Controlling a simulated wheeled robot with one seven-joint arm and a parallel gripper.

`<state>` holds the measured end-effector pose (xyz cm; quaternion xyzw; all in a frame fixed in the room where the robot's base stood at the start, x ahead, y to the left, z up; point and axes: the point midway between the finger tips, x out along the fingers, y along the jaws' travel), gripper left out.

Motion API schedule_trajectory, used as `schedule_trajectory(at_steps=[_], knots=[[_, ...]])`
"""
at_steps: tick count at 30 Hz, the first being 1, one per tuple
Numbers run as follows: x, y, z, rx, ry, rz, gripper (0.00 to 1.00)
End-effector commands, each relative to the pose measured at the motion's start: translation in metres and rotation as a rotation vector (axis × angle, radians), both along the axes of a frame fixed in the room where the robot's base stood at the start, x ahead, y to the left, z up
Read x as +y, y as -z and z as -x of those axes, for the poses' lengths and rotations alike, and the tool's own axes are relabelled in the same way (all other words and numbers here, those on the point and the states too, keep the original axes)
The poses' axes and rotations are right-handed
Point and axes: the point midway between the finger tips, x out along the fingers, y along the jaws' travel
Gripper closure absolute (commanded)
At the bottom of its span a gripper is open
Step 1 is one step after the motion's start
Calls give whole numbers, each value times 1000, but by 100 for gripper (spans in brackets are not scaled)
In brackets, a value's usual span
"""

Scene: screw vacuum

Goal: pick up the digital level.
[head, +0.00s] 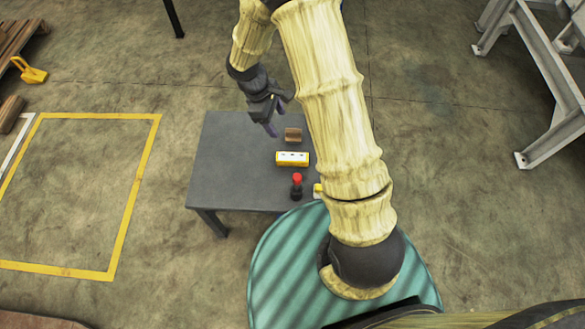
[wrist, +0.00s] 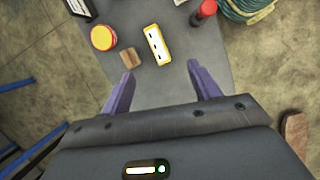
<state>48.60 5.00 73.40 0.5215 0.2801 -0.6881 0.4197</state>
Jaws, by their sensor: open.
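The digital level (head: 292,158) looks like a small yellow bar with a white face and dark marks. It lies on the grey table (head: 232,150) near the table's right side in the head view. In the wrist view the level (wrist: 157,45) lies beyond the fingertips, roughly in line with the gap between them. My gripper (head: 275,115) is above the table, behind and left of the level in the head view. In the wrist view my gripper (wrist: 160,85) has its two purple fingers wide apart with nothing between them.
A brown wooden block (head: 293,135) sits close to the level. A red-topped black object (head: 297,187) stands on its other side. A red and yellow round container (wrist: 103,38) is near the block, and a coiled green hose (wrist: 243,8) is at upper right. The table's left part is clear.

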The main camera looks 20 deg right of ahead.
Motion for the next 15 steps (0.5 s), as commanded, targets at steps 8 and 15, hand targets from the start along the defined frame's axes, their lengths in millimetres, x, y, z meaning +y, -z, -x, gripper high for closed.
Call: schedule_trajectory(at_steps=[8, 15], knots=[[13, 88, -23, 82, -193, 58, 38], [13, 86, -23, 85, -199, 61, 38]])
